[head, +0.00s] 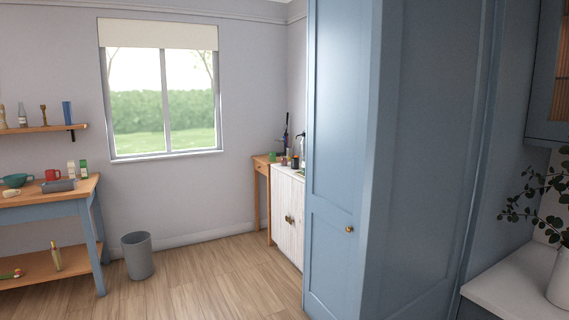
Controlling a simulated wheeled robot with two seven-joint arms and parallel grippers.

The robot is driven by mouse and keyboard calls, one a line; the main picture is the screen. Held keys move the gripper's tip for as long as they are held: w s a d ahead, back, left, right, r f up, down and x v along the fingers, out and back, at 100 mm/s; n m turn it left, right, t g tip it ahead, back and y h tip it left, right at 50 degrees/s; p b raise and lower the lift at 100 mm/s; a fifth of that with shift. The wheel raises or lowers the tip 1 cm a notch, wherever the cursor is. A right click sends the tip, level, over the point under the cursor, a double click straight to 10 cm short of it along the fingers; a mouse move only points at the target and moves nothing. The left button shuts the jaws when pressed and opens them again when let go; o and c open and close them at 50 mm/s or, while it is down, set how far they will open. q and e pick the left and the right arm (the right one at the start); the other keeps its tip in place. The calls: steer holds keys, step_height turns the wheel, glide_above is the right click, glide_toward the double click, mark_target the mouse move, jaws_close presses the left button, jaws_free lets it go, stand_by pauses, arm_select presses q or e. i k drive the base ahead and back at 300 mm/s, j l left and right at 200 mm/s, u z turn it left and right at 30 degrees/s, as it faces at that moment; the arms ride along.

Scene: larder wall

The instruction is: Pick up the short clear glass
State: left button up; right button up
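I cannot make out a short clear glass in the head view. Small items stand on the white cabinet (287,217) and the narrow wooden table beside it, too small and partly hidden to tell apart, including a green one (272,157). Neither of my grippers is in view.
A tall blue cupboard (335,130) blocks the middle right. A blue-legged table (80,204) at left holds a red mug (53,175), a teal bowl (16,180) and a grey tray (59,185). A grey bin (138,256) stands beside it. The wooden floor (215,280) between is clear.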

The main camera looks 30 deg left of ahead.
mark_target(283, 159)
steer(key=i+j+u, duration=1.1)
steer(key=i+u, duration=0.3)
steer(key=i, duration=0.2)
steer(key=i+u, duration=0.2)
steer(key=i, duration=2.3)
steer(key=i+j+z, duration=0.15)
steer(key=i, duration=1)
steer(key=z, duration=0.05)
